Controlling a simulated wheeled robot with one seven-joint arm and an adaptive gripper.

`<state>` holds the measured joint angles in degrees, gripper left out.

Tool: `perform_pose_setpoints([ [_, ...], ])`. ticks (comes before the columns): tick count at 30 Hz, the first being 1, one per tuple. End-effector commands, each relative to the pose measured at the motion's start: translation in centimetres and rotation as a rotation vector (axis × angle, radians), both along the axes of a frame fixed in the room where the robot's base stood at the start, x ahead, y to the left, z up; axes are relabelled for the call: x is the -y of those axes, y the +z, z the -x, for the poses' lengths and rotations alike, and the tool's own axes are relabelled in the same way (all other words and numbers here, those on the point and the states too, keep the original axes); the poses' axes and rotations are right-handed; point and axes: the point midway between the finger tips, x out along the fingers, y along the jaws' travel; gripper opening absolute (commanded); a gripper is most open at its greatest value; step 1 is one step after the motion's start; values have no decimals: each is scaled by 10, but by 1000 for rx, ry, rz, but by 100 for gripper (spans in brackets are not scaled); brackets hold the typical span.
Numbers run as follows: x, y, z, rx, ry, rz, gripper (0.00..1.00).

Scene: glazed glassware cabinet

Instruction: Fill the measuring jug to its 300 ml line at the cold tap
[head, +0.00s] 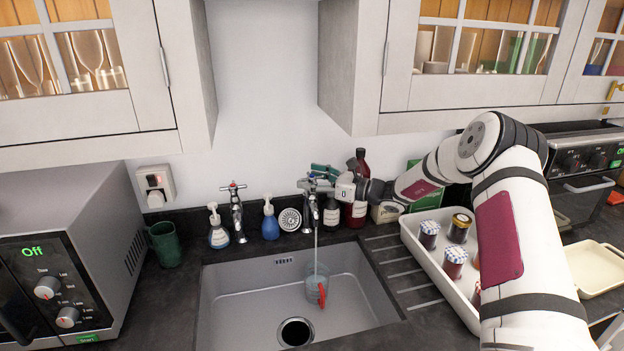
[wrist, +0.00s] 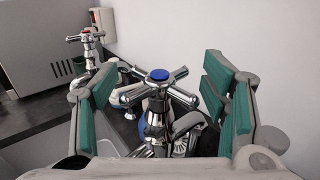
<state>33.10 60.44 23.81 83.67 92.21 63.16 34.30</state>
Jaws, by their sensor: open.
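The measuring jug (head: 314,283), clear with a red handle (head: 322,295), stands in the sink under the cold tap (head: 309,212). A thin stream of water (head: 316,245) runs from the tap down into the jug. The water level and the 300 ml line are too small to read. In the wrist view, the tap's cross handle (wrist: 158,78) with its blue cap is between my gripper's green finger pads, with room on both sides. My gripper (head: 322,178) is open at the tap's top and partly hides the handle in the head view.
The second tap (head: 237,212) stands to the left, also in the wrist view (wrist: 86,45). Soap bottles (head: 270,222) and dark bottles (head: 357,210) line the back of the sink (head: 235,300). A white tray of jars (head: 413,240) is at right, a microwave (head: 60,255) at left.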

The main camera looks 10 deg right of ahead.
Motion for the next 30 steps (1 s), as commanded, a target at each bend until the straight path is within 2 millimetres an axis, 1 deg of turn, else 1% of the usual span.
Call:
perform_pose_setpoints([
  [5,13,0,9,-1,-3,1,67],
  [12,51,0,39,0,-4,0,67],
  [18,78,0,61,0,-3,0,67],
  [21,87,0,68,0,-3,0,67],
  [24,92,0,73,1,-1,-1,67],
  [30,94,0,75,1,0,1,67],
])
